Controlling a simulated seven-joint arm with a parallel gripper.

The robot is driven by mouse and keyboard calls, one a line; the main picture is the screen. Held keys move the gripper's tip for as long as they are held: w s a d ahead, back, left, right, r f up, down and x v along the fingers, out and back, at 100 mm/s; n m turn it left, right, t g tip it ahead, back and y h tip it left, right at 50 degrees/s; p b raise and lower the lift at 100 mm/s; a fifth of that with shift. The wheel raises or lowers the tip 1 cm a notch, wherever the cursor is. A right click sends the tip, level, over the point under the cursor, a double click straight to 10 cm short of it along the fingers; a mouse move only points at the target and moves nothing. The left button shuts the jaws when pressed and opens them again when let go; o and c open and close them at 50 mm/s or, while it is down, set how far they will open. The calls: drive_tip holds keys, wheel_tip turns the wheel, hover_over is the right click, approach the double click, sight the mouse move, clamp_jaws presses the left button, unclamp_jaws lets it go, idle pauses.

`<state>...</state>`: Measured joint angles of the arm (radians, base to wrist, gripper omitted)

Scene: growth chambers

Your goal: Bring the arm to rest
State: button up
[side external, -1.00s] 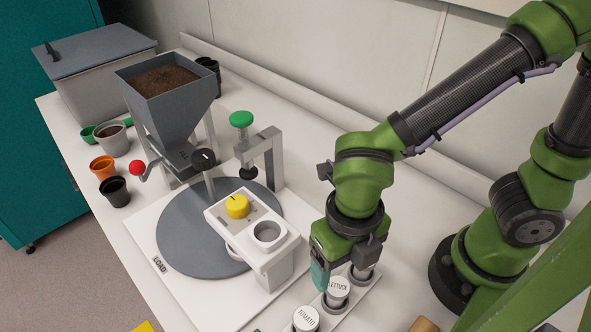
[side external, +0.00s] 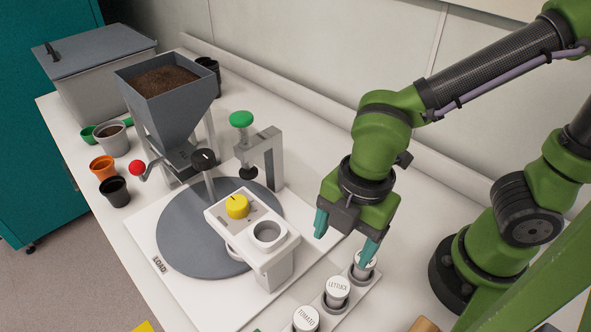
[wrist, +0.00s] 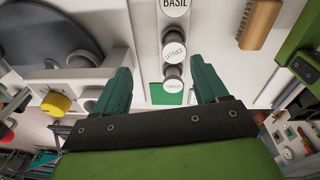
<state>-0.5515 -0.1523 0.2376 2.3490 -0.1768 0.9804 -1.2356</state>
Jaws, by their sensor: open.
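My gripper (side external: 345,242) is open and empty, raised above the worktop just right of the white dispenser with the yellow knob. Its two teal fingers are spread, and in the side view one finger partly covers the rearmost seed jar (side external: 365,268). In the wrist view the open fingers (wrist: 163,76) show with nothing gripped between them. The wrist view also shows the labels of the jars: basil (wrist: 175,6), lettuce (wrist: 174,49) and tomato (wrist: 174,86). In the side view the lettuce jar (side external: 337,289) and tomato jar (side external: 306,319) stand upright in their rack.
A soil hopper (side external: 170,112) and a green-topped press (side external: 268,150) stand behind. Small pots (side external: 114,190) sit at left. A wooden brush (wrist: 259,24) lies beside the jars. Bare worktop lies behind my gripper.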

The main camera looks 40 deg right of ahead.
drive_tip(key=w+d+r+m+t, duration=0.1)
drive_tip(key=d+r+m+t, duration=0.1)
drive_tip(key=d+m, duration=0.3)
drive_tip(key=w+d+r+m+t, duration=0.2)
drive_tip(key=d+r+m, duration=0.3)
drive_tip(key=m, duration=0.6)
drive_tip(key=w+d+r+m+t+y, duration=0.1)
drive_tip(key=w+d+r+m+t, duration=0.1)
drive_tip(key=d+m, duration=0.4)
drive_tip(key=shift+w+d+r+m+t, duration=0.2)
drive_tip(key=shift+d+r+m+t, duration=0.1)
drive_tip(key=shift+r+m, duration=0.6)
